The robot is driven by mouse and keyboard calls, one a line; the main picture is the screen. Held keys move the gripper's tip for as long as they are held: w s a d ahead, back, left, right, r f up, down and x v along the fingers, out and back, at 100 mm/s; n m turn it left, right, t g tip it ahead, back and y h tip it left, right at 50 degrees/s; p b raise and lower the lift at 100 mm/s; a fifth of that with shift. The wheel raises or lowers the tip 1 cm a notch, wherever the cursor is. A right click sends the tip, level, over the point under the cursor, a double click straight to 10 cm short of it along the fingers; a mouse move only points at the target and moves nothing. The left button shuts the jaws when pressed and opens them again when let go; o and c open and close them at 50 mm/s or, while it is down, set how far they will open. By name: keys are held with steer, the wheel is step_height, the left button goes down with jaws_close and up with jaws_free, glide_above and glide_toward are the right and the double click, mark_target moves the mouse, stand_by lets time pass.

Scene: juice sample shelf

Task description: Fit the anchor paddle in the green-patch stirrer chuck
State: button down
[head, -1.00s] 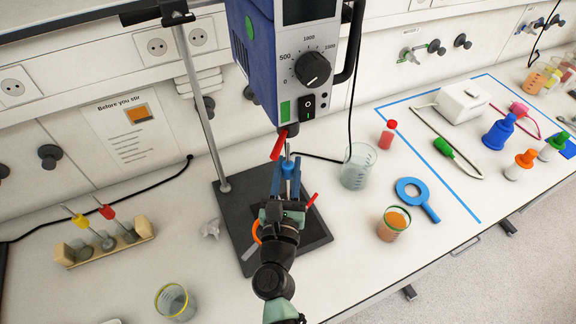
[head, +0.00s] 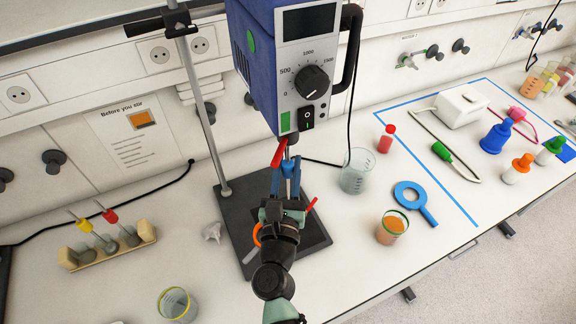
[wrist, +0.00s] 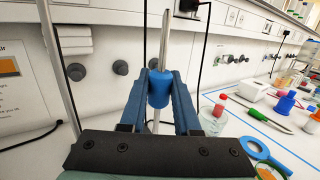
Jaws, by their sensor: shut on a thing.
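The stirrer is a blue and grey drive unit (head: 285,60) with a dial and a green patch (head: 285,122) low on its front. Its chuck is at the underside, with a red lever (head: 279,152) beside it. My gripper (head: 286,172) is just below the chuck, shut on the blue collar of an upright metal shaft. In the wrist view the blue collar (wrist: 158,88) sits between the fingers, and the shaft (wrist: 165,38) rises above it. The paddle's lower end is hidden by my gripper.
A stand rod (head: 205,120) rises from a dark base plate (head: 236,215). A clear beaker (head: 356,170) stands close right of the gripper. A rack (head: 90,252) holds yellow- and red-collared tools at left.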

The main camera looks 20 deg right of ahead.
mark_target(288, 153)
steer(key=shift+r+p, duration=2.05)
steer(key=shift+r, duration=0.6)
stand_by(1.0)
steer(key=c, duration=0.6)
jaws_free()
steer(key=shift+s, duration=0.1)
steer(key=shift+o, duration=0.2)
steer(key=shift+f, duration=0.1)
steer(key=shift+s+a+f, duration=0.2)
steer(key=shift+s+a, duration=0.1)
steer(key=shift+s, duration=0.15)
steer(key=r+b+v, duration=0.1)
steer(key=b+v, duration=0.3)
steer(key=v, duration=0.7)
steer(key=shift+s+a+f, duration=0.15)
steer(key=shift+s+f, duration=0.25)
